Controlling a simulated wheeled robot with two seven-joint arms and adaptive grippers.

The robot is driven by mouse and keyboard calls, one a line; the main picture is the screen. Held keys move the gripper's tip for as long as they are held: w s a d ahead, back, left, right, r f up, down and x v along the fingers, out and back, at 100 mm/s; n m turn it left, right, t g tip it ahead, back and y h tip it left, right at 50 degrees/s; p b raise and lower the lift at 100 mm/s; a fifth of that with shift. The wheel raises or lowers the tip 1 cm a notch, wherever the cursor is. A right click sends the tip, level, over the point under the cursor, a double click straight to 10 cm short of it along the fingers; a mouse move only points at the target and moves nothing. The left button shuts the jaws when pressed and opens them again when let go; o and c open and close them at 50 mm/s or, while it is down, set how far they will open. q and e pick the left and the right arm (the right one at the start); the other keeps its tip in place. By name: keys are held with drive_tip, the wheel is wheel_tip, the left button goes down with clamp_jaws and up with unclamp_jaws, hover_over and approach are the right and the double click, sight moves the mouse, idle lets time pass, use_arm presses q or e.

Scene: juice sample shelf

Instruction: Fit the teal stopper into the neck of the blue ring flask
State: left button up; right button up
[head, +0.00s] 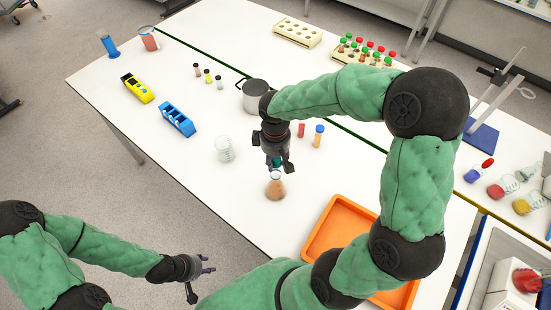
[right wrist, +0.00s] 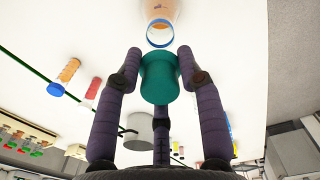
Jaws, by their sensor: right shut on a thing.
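The blue ring flask (head: 275,188), holding an orange-brown liquid, stands upright on the white table. Its open neck with the blue ring (right wrist: 159,33) shows in the right wrist view, with nothing in it. My right gripper (head: 276,160) is shut on the teal stopper (right wrist: 160,78), with fingers on both sides of it. The stopper is close above the flask's mouth in the head view, and a small gap shows between them in the right wrist view. My left gripper (head: 207,272) is open and empty, off the table's front edge.
An orange tray (head: 328,217) lies right of the flask. A metal pot (head: 255,95) stands behind, small vials (head: 318,136) to the right, and a clear beaker (head: 224,149) to the left. The table's front left is clear.

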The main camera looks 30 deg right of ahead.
sight(276, 170)
drive_tip(key=shift+s+f+b, duration=0.1)
drive_tip(key=shift+f+b, duration=0.3)
drive_tip(key=shift+f, duration=0.3)
drive_tip(key=shift+f+b, duration=0.75)
drive_tip(key=shift+f, duration=0.25)
drive_tip(key=shift+f+b, duration=0.95)
drive_tip(key=shift+f, duration=0.35)
drive_tip(key=shift+f, duration=0.15)
drive_tip(key=shift+s, duration=0.1)
drive_tip(key=o, duration=1.1)
